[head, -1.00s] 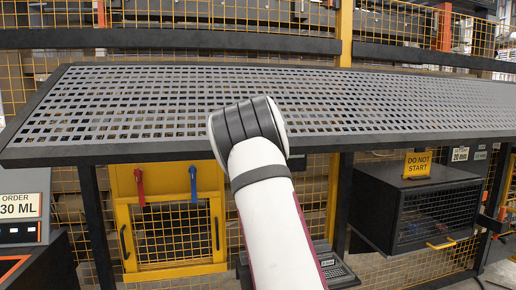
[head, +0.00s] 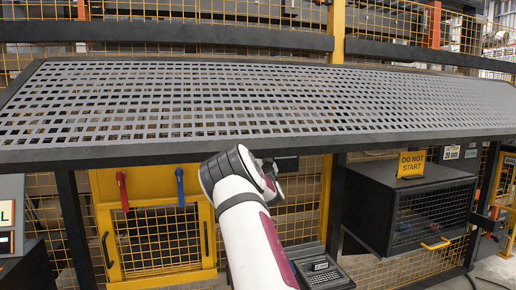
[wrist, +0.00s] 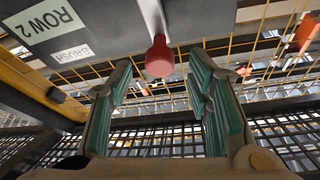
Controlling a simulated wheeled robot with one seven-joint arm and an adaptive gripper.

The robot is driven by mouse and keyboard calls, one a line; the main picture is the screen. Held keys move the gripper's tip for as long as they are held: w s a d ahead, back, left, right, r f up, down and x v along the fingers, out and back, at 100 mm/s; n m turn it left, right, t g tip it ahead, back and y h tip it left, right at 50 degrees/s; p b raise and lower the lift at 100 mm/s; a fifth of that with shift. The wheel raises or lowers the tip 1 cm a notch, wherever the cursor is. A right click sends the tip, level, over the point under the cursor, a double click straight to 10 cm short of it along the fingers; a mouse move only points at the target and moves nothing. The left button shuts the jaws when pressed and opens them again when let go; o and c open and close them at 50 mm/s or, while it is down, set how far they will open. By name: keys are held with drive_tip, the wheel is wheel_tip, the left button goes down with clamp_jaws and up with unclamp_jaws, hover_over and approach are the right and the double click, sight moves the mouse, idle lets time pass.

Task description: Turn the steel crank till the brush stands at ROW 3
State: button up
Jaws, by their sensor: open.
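In the wrist view a red knob (wrist: 160,57) hangs at the end of a grey steel bar (wrist: 150,18), which looks like the crank. My gripper (wrist: 161,72) is open, with one teal-padded finger on each side of the knob in the picture. I cannot tell whether the knob lies between the pads or beyond them. A white sign (wrist: 62,22) reads ROW 2, with a smaller BRUSH label (wrist: 73,54) below it. The brush itself is not clearly seen. In the head view the crank is not visible; my arm and the bench hide most of my gripper.
A large perforated bench top (head: 250,100) spans the head view above my arm. Below it stand a yellow mesh cabinet (head: 150,275) with red (head: 122,190) and blue (head: 180,187) handles, and a black box (head: 405,200) bearing a DO NOT START sign (head: 411,164).

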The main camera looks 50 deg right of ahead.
drive_tip(key=shift+x, duration=2.1)
clamp_jaws()
